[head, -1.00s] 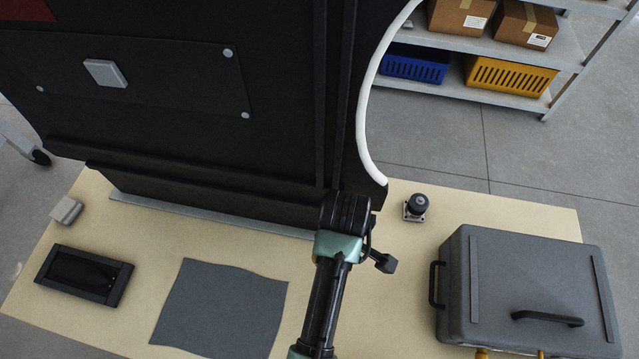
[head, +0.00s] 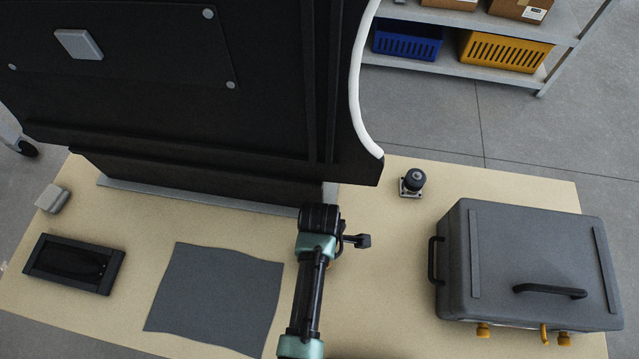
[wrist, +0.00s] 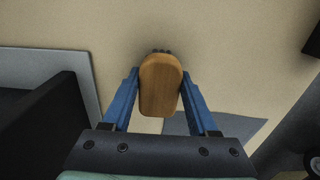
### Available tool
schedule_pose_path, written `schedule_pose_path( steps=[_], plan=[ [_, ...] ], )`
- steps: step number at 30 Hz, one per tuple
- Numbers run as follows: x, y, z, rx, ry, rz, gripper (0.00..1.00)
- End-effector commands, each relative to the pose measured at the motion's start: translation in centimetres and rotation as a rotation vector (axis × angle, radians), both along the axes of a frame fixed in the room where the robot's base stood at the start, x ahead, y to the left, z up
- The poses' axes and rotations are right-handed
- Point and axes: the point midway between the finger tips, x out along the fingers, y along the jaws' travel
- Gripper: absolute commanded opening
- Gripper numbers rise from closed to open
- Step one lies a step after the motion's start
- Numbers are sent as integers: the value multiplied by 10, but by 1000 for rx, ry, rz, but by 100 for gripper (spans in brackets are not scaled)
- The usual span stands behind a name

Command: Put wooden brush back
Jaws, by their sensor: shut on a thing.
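The wooden brush (wrist: 160,90) shows in the wrist view as a rounded tan block with dark bristles just visible at its far end. My gripper (wrist: 160,76) is shut on it, one blue finger on each side. The brush appears to be held above the tan tabletop (wrist: 235,55). In the head view my arm's end hides the gripper and most or all of the brush. A black tray with a dark recess (head: 37,256) lies at the table's left; whether it belongs to the brush cannot be told.
A large black panel (head: 150,110) stands along the table's back, close to my arm. A grey mat (head: 215,300) lies left of my arm. A grey case (head: 530,250) and a small knobbed device (head: 413,182) are to the right. A grey block (head: 52,198) sits at left.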

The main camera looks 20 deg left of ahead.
Motion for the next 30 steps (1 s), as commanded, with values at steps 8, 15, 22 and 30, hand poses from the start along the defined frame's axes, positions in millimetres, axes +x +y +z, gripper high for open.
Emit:
schedule_pose_path(
  steps=[8,15,22,30],
  plan=[
    [1,0,-5,1,-2,-1,8],
    [1,0,-8,1,-2,-1,70],
    [1,0,-8,1,-2,-1,90],
    [1,0,-1,1,-3,-1,90]
  ],
)
